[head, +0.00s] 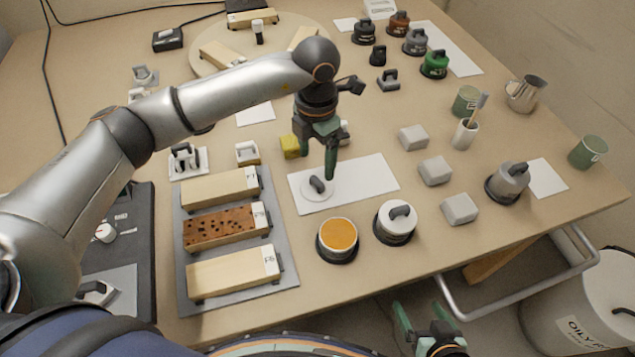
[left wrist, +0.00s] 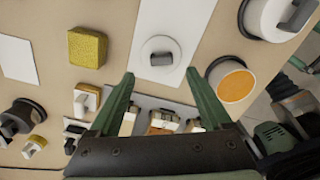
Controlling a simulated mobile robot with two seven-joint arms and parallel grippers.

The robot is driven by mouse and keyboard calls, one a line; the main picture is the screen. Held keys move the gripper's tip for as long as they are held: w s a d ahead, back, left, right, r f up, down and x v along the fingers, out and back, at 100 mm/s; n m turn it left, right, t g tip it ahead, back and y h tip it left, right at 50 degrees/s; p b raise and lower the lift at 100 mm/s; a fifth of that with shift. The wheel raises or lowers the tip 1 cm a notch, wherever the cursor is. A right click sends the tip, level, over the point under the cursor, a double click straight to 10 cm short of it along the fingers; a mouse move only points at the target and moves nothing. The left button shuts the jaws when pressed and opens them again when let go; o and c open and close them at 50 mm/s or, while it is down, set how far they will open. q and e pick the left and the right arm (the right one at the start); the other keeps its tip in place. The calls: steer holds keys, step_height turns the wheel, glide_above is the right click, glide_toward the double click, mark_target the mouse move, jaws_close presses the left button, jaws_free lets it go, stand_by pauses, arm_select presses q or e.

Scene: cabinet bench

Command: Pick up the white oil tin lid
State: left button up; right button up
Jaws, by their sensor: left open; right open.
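The white oil tin lid (head: 312,190) is a round white disc with a dark grip on top. It lies flat on a white sheet (head: 368,176) in the middle of the bench. In the left wrist view the lid (left wrist: 150,45) lies just beyond the fingertips, between their lines. My left gripper (head: 328,170) is open and empty, above and close to the lid; the gap is hard to judge. The open tin with orange contents (head: 338,236) stands nearer the front edge. My right gripper (head: 422,310) is open and empty at the bottom, off the bench's front edge.
A closed white tin (head: 396,224) stands right of the open tin. A yellow block (head: 290,147) sits behind the sheet. Wooden blocks lie on a grey tray (head: 180,280) at left. Grey blocks (head: 435,171) stand at right. A metal rail (head: 520,303) projects at front right.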

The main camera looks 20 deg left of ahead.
mark_target(317, 181)
arm_select(q)
step_height(317, 181, down, 7)
steer(key=shift+s+r, duration=0.1)
steer(key=shift+r, duration=0.1)
jaws_close()
stand_by(0.8)
